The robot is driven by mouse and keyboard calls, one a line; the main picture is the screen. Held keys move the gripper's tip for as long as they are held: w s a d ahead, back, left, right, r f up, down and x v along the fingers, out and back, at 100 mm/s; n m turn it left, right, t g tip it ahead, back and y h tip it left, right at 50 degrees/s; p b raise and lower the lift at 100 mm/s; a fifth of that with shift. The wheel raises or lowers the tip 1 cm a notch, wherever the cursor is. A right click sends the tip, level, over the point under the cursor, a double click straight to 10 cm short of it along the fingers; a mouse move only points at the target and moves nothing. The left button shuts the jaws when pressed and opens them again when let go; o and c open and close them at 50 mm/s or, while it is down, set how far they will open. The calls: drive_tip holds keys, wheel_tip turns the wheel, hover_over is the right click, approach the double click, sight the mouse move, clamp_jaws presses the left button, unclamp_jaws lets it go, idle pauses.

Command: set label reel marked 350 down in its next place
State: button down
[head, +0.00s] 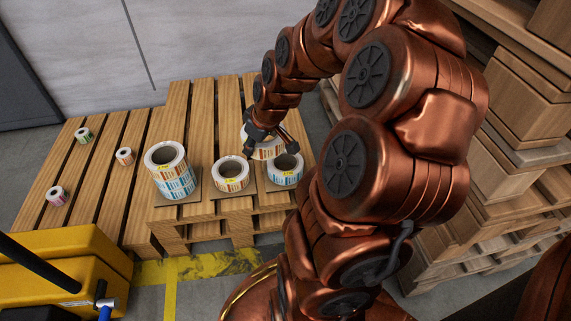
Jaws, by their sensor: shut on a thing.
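My gripper (270,144) is shut on a white label reel (263,154) with a yellow tag and orange-red labels. The gripper's fingers hide part of this reel, and its number is too small to read. The held reel is behind and between two other reels in the picture. One with orange labels (230,177) is in front to the left, and one with blue labels (285,173) is to the right. I cannot tell whether the held reel touches anything beneath it. A stack of reels (169,183), orange-labelled over blue-labelled, stands further left.
The reels stand on thin dark sheets on a wooden pallet (197,222). Small reels lie on the left slats: green (83,135), orange (124,156) and pink (57,196). A yellow machine (70,270) is at front left.

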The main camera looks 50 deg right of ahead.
drive_tip(key=s+f+n+y+b, duration=0.15)
drive_tip(key=s+f, duration=0.25)
drive_tip(key=s, duration=0.4)
drive_tip(key=s+f+n+b, duration=0.2)
drive_tip(key=s+f+n, duration=0.15)
drive_tip(key=s, duration=0.35)
drive_tip(key=g+p, duration=0.1)
drive_tip(key=p, duration=0.6)
hover_over(279, 172)
drive_tip(key=s, duration=0.1)
drive_tip(key=shift+s+d+f, duration=0.1)
drive_tip(key=shift+d+f, duration=0.1)
drive_tip(key=shift+f, duration=0.25)
drive_tip(key=shift+s+d+f, duration=0.1)
drive_tip(key=shift+d+f, duration=0.05)
drive_tip(key=shift+f, duration=0.3)
drive_tip(key=shift+w+f+b, duration=0.1)
drive_tip(key=shift+f+b, duration=0.45)
drive_tip(key=shift+f, duration=1.15)
drive_tip(key=shift+f, duration=0.5)
drive_tip(key=c, duration=0.9)
unclamp_jaws()
drive_tip(key=shift+c, duration=0.2)
